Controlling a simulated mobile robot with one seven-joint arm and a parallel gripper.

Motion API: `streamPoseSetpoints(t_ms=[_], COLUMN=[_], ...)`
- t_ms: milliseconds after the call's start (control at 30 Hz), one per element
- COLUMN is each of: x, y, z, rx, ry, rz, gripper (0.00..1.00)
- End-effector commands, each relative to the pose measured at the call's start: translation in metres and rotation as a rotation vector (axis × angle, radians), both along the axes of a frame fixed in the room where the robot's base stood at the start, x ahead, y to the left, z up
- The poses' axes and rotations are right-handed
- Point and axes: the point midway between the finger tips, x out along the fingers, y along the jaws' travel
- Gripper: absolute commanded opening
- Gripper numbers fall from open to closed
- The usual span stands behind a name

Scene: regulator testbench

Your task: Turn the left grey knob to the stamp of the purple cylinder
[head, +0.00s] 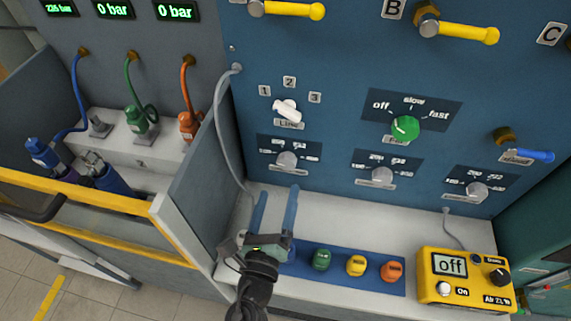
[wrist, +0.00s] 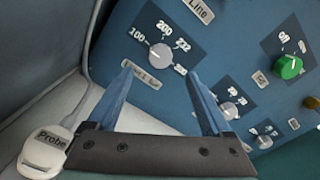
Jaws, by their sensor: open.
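The left grey knob (head: 287,159) is on the blue panel, below the white Line knob. In the wrist view, the left grey knob (wrist: 160,55) shows just beyond my fingertips, with printed numbers around it, among them 100 and 200. My gripper (head: 277,192) is open and empty, with its two blue fingers pointing at the panel below the knob. In the wrist view, the fingers of my gripper (wrist: 162,75) stand apart, not touching the knob. A dark purplish cylinder (head: 84,174) lies at the far left behind a yellow rail; its stamp is not readable.
Two more grey knobs, the middle one (head: 382,174) and the right one (head: 477,189), sit to the right. A green knob (head: 405,128) is above them. A grey hose (head: 222,130) hangs left of the knob. A yellow meter (head: 465,278) reads off on the shelf.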

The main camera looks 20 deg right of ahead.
Motion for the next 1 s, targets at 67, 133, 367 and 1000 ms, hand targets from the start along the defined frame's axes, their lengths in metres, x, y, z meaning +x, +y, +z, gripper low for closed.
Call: streamPoseSetpoints(t_ms=[67, 133, 367, 1000], x=[0.016, 0.028, 0.058, 0.071], y=[-0.012, -0.020, -0.040, -0.049], z=[0.001, 0.002, 0.001, 0.001], rx=[0.000, 0.001, 0.003, 0.004], ry=[-0.003, -0.004, -0.003, -0.003], rz=[-0.004, -0.004, -0.004, -0.002], gripper=[0.84, 0.84, 0.84, 0.59])
